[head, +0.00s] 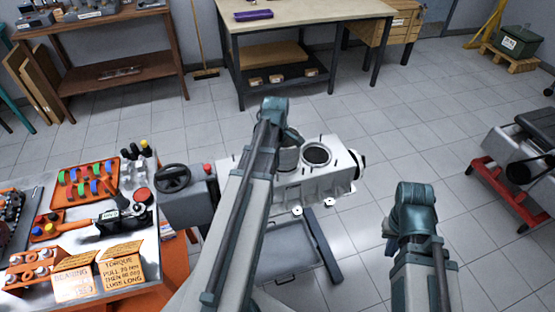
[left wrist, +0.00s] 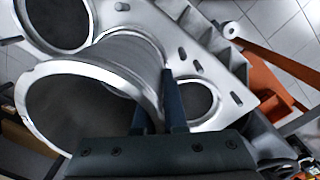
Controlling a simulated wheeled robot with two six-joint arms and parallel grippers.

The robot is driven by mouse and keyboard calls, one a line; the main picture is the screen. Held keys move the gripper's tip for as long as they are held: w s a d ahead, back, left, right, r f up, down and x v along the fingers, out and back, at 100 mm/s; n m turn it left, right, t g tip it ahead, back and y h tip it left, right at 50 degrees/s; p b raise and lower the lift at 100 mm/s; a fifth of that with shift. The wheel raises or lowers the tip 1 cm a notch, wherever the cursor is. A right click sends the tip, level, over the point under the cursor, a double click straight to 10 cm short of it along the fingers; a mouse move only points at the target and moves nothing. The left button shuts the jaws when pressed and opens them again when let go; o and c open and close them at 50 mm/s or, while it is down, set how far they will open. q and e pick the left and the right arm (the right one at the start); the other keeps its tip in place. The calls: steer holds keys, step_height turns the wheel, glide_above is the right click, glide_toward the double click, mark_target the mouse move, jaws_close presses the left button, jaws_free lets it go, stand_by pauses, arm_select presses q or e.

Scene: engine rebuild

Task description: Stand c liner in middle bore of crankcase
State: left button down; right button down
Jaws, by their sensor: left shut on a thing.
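The pale grey crankcase (head: 312,183) stands in the middle of the head view, with one open bore (head: 316,155) right of my left arm. A grey cylinder liner (head: 289,158) stands up over the deck beside that bore. In the left wrist view the liner (left wrist: 90,72) is large, between an open bore (left wrist: 58,22) at upper left and another (left wrist: 200,100) at right. My left gripper (left wrist: 158,108) is shut on the liner's wall at the rim. How deep its lower end sits is hidden. My right gripper (head: 411,205) hangs right of the crankcase, its fingers hidden.
A metal-topped cart (head: 165,245) with orange trays, tools and signs stands at left. A grey box with a handwheel (head: 173,179) adjoins the crankcase. A grey tray (head: 290,268) lies low in front. Right of the crankcase the floor is clear up to a red stand (head: 505,195).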

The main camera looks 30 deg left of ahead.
arm_select(q)
steer(key=shift+f+b, duration=1.1)
stand_by(0.6)
steer(key=c, duration=1.2)
jaws_free()
steer(key=shift+r+p, duration=0.35)
steer(key=shift+r, duration=0.05)
steer(key=shift+r+p, duration=1.05)
steer(key=shift+r, duration=0.15)
steer(key=o, duration=0.5)
steer(key=shift+o, duration=0.2)
